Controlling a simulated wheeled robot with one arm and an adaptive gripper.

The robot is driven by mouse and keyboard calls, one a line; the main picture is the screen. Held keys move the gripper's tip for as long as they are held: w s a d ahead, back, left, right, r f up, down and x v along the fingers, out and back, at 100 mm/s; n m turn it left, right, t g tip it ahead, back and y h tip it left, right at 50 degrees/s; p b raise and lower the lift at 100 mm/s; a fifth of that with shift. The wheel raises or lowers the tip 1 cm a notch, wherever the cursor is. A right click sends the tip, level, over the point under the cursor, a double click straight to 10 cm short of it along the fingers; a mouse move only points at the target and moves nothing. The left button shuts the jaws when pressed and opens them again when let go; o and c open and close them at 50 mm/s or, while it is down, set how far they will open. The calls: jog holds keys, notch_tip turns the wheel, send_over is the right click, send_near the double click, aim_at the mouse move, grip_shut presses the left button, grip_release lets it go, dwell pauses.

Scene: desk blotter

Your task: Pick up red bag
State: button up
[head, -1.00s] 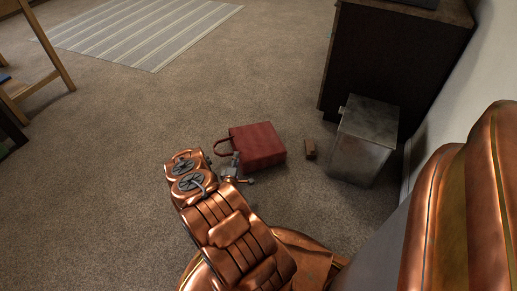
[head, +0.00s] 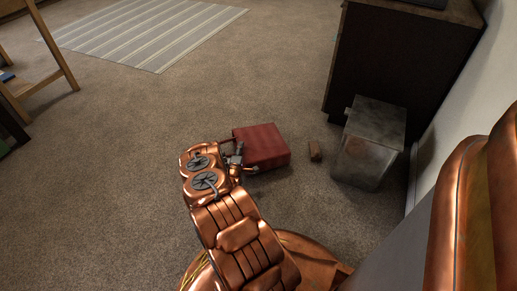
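The red bag (head: 264,146) lies on the carpet near the middle of the head view. Its handle side, at the left, is partly hidden behind my arm and gripper. My gripper (head: 246,165) is right at the bag's left edge, in front of the handle. It overlaps the bag in the picture, and I cannot tell whether it touches it. The fingers are small and partly hidden by my copper arm, so their opening is unclear.
A small brown block (head: 315,151) lies right of the bag. A grey metal bin (head: 369,146) stands beyond it, before a dark cabinet (head: 392,70) by the wall. A striped rug (head: 150,32) lies at the back left. Carpet left of my arm is clear.

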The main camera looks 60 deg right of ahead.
grip_shut()
dwell(0.5)
